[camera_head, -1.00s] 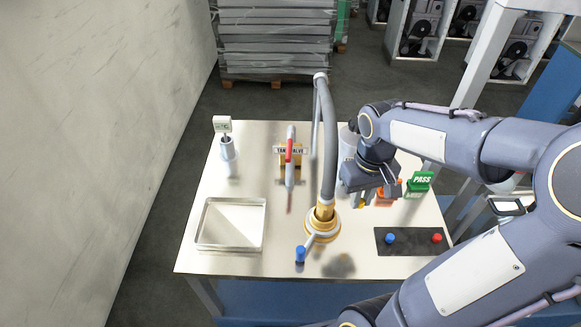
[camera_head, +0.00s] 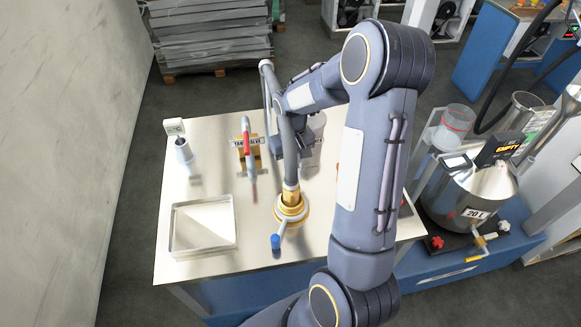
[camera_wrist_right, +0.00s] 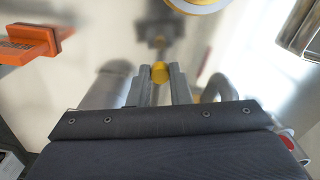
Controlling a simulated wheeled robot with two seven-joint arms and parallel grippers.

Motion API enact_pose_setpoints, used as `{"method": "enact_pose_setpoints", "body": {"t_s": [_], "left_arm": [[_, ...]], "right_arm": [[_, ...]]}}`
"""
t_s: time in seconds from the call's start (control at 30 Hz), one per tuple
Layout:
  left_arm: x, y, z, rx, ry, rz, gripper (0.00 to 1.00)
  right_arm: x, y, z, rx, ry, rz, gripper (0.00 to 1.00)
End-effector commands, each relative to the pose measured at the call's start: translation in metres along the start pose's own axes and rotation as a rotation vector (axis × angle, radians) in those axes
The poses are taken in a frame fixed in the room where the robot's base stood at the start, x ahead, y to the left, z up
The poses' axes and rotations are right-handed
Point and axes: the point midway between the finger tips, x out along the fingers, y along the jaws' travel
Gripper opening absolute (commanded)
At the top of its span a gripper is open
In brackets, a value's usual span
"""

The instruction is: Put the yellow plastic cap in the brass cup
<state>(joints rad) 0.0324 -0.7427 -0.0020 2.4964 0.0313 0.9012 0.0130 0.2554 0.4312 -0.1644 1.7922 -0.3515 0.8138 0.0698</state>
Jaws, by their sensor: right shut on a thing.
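The yellow plastic cap (camera_wrist_right: 160,72) is pinched between the fingertips of my right gripper (camera_wrist_right: 160,75) in the right wrist view. In the head view my right gripper (camera_head: 303,152) is just behind and right of the grey hose, above the table, and the cap is hidden there. A gold rim (camera_wrist_right: 197,5) shows at the top of the wrist view, cut by the edge. I cannot tell whether this brass piece is the cup. My left gripper is not in view.
An empty metal tray (camera_head: 205,250) lies front left. An orange block (camera_wrist_right: 28,45) shows in the wrist view.

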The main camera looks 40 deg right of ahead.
Motion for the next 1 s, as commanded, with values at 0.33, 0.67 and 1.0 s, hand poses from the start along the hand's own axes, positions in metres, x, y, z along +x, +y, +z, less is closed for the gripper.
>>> {"method": "enact_pose_setpoints", "body": {"t_s": [0.33,0.67,1.0], "left_arm": [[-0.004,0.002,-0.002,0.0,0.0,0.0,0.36],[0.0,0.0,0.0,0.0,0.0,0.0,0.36],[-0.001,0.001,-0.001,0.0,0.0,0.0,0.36]], "right_arm": [[0.037,-0.001,-0.005,0.0,-0.002,-0.001,0.0],[0.041,-0.001,-0.005,0.0,-0.001,0.0,0.0],[0.04,-0.001,-0.005,0.0,-0.001,0.0,0.39]]}}
